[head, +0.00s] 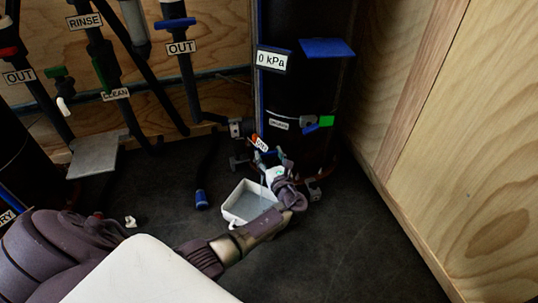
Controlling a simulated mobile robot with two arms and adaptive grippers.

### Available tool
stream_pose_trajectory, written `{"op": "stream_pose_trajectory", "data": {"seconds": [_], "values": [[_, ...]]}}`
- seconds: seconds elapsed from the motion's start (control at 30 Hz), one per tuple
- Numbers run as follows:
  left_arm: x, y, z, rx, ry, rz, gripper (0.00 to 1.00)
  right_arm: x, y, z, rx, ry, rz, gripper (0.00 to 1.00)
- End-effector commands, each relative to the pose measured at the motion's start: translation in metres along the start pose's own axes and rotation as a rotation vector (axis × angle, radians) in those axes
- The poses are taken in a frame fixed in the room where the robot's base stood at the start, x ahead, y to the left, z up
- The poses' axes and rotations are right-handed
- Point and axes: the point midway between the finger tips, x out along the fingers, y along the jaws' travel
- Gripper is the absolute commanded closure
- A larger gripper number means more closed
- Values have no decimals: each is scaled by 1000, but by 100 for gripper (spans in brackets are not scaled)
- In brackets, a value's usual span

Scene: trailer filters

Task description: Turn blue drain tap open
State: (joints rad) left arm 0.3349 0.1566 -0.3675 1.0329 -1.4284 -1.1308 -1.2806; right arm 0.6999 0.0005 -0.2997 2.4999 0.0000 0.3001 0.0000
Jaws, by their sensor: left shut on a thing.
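The blue drain tap (266,156) is low on the large black filter column (300,95), beside a small red and white tag (261,143). My left gripper (273,169) comes in from the lower left and is shut at the tap; its fingers hide much of the tap. The handle's exact angle cannot be made out. A white tray (235,218) stands on the floor just below and left of the gripper. My right gripper is not in view.
A green and blue valve (318,124) and a blue bracket (326,47) stick out of the column above my gripper. A blue-ended hose (201,198) hangs to the left. A plywood wall (480,150) closes the right side. Dark floor (370,250) in front is clear.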

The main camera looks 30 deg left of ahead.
Motion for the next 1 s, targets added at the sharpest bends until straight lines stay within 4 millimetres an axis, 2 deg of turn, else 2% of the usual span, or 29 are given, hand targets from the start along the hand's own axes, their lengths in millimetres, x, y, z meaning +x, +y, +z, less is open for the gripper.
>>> {"op": "stream_pose_trajectory", "data": {"seconds": [0.5,1.0], "values": [[1,-2,-5,-2,-2,481,73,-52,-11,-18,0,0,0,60],[1,-1,-1,-2,-1,676,73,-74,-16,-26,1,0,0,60]]}}
